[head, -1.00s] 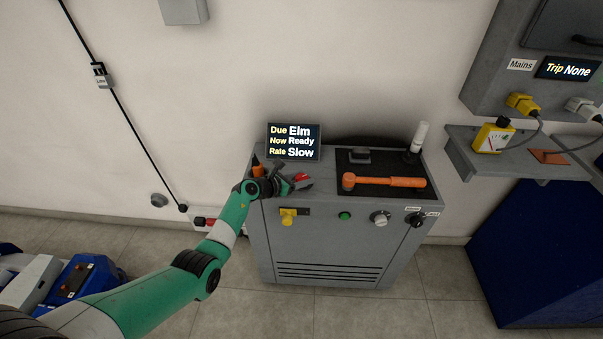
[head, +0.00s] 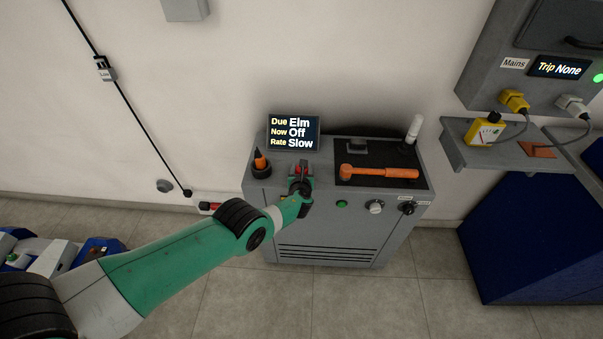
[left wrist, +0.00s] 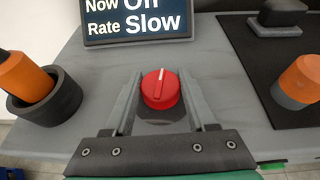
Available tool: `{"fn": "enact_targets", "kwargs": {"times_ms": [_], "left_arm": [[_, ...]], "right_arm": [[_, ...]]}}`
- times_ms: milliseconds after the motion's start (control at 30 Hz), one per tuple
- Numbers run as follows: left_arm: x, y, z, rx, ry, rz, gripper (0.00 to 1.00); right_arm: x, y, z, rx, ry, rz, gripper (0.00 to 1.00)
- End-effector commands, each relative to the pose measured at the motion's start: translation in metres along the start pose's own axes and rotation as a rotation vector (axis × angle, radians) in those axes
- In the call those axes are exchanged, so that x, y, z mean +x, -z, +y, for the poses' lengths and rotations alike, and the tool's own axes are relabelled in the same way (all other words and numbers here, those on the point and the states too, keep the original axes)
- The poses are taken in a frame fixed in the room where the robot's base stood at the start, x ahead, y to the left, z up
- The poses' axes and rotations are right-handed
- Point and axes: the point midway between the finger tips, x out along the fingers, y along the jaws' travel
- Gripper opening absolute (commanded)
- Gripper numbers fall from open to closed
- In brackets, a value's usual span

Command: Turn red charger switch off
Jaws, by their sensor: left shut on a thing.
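The red charger switch (left wrist: 160,90) is a round knob on the grey cabinet top (left wrist: 222,95). Its white pointer line points nearly straight up in the left wrist view. My left gripper (head: 301,168) is shut on it, one finger on each side. In the head view the gripper and wrist hide part of the switch (head: 300,170). The display (head: 293,132) behind it reads "Due Elm, Now Off, Rate Slow". My right gripper is not in view.
An orange-tipped tool in a dark cup (head: 260,165) stands left of the switch. An orange hammer (head: 380,173) lies on the black mat (head: 400,150) to the right. A green button (head: 341,204) and knobs are on the cabinet front. A shelf (head: 470,140) stands at right.

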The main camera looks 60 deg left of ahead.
Motion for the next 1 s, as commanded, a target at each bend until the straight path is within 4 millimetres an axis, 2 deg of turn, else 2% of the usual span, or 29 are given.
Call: {"fn": "enact_targets", "kwargs": {"times_ms": [33,100,300,867,900,1000], "left_arm": [[0.002,0.002,-0.003,-0.013,-0.024,-0.007,0.01],[0.002,0.001,-0.002,-0.028,-0.061,-0.008,0.01],[0.001,-0.001,-0.001,-0.056,-0.131,-0.006,0.01],[-0.001,-0.003,0.0,-0.068,-0.162,-0.002,0.01],[-0.001,-0.003,0.0,-0.068,-0.162,-0.002,0.62],[-0.001,-0.002,0.0,-0.067,-0.162,-0.001,0.8]], "right_arm": [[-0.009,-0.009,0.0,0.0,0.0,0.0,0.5],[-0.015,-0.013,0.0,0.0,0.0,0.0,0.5],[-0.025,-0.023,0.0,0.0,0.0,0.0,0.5],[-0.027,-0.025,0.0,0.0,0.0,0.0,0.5],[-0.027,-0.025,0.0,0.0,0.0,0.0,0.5],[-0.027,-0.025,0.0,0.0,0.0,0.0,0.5]]}}
